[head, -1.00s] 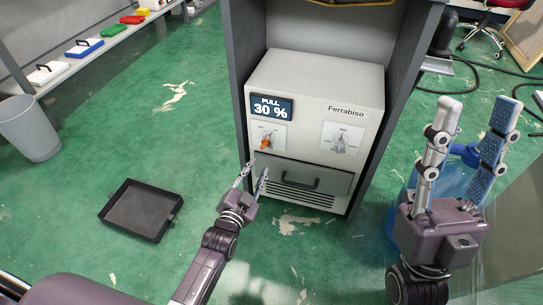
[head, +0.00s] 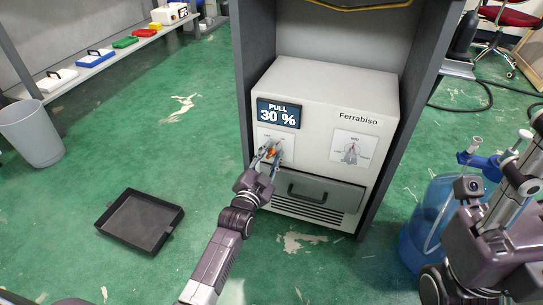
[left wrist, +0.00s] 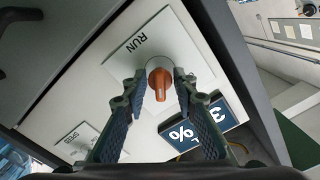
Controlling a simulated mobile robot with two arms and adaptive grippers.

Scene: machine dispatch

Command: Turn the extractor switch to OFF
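The white extractor unit (head: 330,100) stands in a grey cabinet, its display (head: 278,115) reading "PULL 30 %". Below the display is a plate with an orange rotary switch (head: 272,153), partly hidden by my left gripper (head: 268,155). In the left wrist view the orange switch (left wrist: 159,80) sits between the fingertips of the left gripper (left wrist: 159,88). The fingers are open, one on each side, with a small gap visible to the knob. My right gripper (head: 525,160) is at the right edge, partly cut off.
A grey dial (head: 350,150) sits on the unit's right, above a drawer with a handle (head: 308,190). A blue water jug (head: 430,220) stands right of the cabinet. A black tray (head: 140,220) lies on the green floor at left, near a grey bin (head: 30,133).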

